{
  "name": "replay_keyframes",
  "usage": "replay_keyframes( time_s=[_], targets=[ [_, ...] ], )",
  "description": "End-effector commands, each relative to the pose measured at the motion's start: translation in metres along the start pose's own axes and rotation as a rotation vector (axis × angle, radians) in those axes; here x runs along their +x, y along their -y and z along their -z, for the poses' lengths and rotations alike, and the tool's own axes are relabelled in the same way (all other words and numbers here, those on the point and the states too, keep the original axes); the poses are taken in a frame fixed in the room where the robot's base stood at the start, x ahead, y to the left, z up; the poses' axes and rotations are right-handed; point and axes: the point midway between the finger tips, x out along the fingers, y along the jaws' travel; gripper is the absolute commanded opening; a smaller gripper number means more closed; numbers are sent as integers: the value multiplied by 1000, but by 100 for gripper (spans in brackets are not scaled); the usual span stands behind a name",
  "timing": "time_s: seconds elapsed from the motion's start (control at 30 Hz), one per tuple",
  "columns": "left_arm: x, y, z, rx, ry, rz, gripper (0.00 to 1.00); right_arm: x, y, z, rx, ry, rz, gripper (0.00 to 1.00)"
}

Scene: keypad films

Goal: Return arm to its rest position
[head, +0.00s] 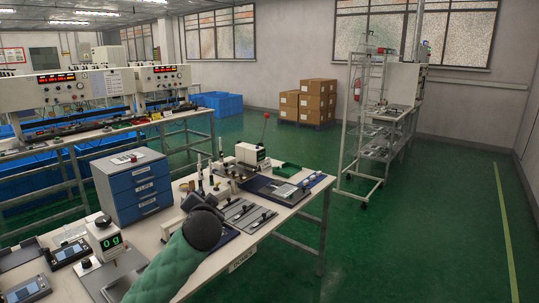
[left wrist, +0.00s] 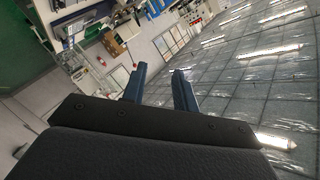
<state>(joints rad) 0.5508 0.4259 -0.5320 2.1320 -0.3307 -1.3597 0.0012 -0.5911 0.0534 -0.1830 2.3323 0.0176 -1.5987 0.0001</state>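My left arm, in a green padded sleeve with a dark rounded wrist, reaches over the workbench (head: 172,222) from the bottom of the head view. The wrist hides most of my left gripper and part of the bench there. In the left wrist view my left gripper (left wrist: 160,72) shows two blue fingers spread apart with nothing between them. That view is tilted and looks past the fingers at the ceiling and far room, so the gripper points away from the bench top. My right gripper is in neither view.
A wire rack (head: 360,125) and stacked cartons (head: 318,102) stand beyond. The green floor at right is clear.

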Motion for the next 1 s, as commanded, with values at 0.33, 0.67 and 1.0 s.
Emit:
replay_keyframes(
  time_s=[0.33,0.67,1.0],
  targets=[
    [-66,-104,-115,-160,304,-347,29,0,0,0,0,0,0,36],
    [-134,-175,-194,-287,453,-555,29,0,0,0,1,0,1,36],
    [-208,-230,-282,-382,630,-656,29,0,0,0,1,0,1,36]
  ],
)
